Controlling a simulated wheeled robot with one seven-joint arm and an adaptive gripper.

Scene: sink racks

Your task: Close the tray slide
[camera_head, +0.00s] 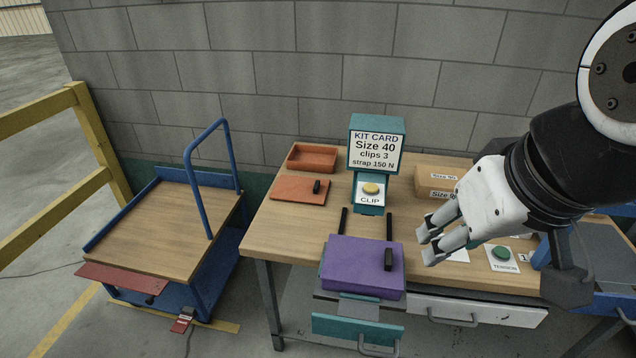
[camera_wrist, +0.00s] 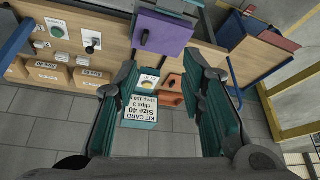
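A purple slab-like tray (camera_head: 350,268) with an upright black handle (camera_head: 388,260) sits at the table's front edge and juts forward over it. Two dark rails, left (camera_head: 343,221) and right (camera_head: 390,226), run behind it toward the teal kit-card stand. The tray also shows at the top of the wrist view (camera_wrist: 165,32), with its handle (camera_wrist: 145,38). My gripper (camera_head: 428,247) is to the right of the tray and above the table, apart from the handle. Its fingers are spread wide in the wrist view (camera_wrist: 168,100), with nothing between them.
A teal stand (camera_head: 376,124) with a yellow clip button (camera_head: 371,189) rises behind the rails. An orange bin (camera_head: 312,158) and orange plate (camera_head: 292,191) lie left. Cardboard boxes (camera_head: 440,175) and a green button (camera_head: 501,253) are right. A blue cart (camera_head: 160,235) stands left.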

